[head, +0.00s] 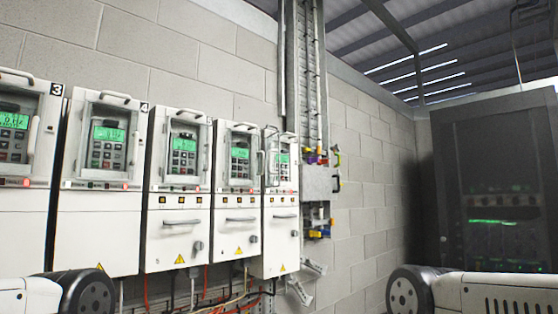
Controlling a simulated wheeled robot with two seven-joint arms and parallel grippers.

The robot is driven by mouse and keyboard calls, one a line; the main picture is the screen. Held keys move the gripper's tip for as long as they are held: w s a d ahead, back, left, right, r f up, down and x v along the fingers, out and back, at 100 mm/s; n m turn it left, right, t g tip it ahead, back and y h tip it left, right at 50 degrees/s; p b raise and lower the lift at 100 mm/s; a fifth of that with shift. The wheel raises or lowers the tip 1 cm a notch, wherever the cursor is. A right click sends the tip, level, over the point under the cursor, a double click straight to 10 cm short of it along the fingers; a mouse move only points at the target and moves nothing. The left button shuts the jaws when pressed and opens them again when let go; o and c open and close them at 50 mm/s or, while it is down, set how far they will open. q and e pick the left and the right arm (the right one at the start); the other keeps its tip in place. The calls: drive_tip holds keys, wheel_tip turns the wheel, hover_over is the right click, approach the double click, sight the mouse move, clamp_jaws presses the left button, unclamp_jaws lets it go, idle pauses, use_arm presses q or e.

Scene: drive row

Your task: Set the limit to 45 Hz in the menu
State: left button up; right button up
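Several white drives hang in a row on the block wall, each with a green-lit display and a keypad behind a framed window. The drive at the far left (25,210) bears the label 3 and is cut off by the picture edge. The drive labelled 4 (100,232) is beside it, with its display (109,134) lit and its keypad (106,155) below. Further drives stand to the right (178,232), (236,228) and (281,235). The menu text is too small to read. Neither gripper is in view; only parts of my arms show at the bottom corners.
A vertical cable tray (303,70) runs up the wall right of the drives, with a grey box (319,183) carrying colored parts. Loose cables (205,295) hang below the drives. A dark cabinet (495,160) stands at the right.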

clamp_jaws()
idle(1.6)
